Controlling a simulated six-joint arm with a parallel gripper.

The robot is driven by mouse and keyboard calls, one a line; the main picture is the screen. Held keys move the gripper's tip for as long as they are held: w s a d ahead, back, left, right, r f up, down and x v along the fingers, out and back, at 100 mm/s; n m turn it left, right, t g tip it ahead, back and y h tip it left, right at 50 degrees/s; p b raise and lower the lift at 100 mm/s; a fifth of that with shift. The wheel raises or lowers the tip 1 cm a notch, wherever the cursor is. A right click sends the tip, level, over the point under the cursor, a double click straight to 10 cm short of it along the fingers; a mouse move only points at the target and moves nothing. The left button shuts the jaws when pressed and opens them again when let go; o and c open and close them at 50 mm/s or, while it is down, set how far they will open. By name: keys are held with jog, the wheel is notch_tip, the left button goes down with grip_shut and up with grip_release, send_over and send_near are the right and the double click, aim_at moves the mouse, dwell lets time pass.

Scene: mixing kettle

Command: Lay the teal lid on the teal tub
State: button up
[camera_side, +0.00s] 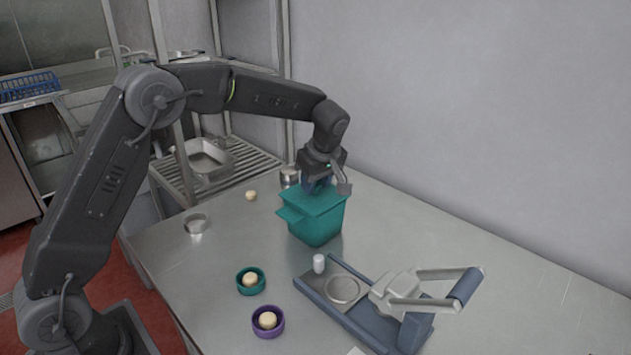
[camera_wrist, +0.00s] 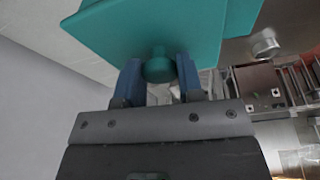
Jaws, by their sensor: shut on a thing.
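The teal lid (camera_side: 318,197) is a flat plate with a round knob; it is at the top of the teal tub (camera_side: 316,231). My gripper (camera_side: 319,184) is above it, pointing down. In the wrist view, the blue fingers of my gripper (camera_wrist: 159,75) are shut on the knob of the lid (camera_wrist: 140,30). The lid covers most of the tub's opening in the side view. I cannot tell whether it rests on the rim or hovers just above it. The inside of the tub is hidden.
A press with a long handle (camera_side: 440,290) stands at the front right, with a small white cylinder (camera_side: 319,263) beside it. A teal ring (camera_side: 243,287) and a purple ring (camera_side: 257,328) hold pale balls. A metal cup (camera_side: 290,175) stands behind the tub. The right rear table is clear.

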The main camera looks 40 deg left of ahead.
jog(key=shift+f, duration=0.15)
jog(key=o, duration=1)
jog(key=shift+o, duration=0.4)
jog(key=o, duration=0.4)
jog(key=shift+v, duration=3.15)
jog(key=shift+d+r, duration=0.15)
jog(key=shift+r, duration=0.2)
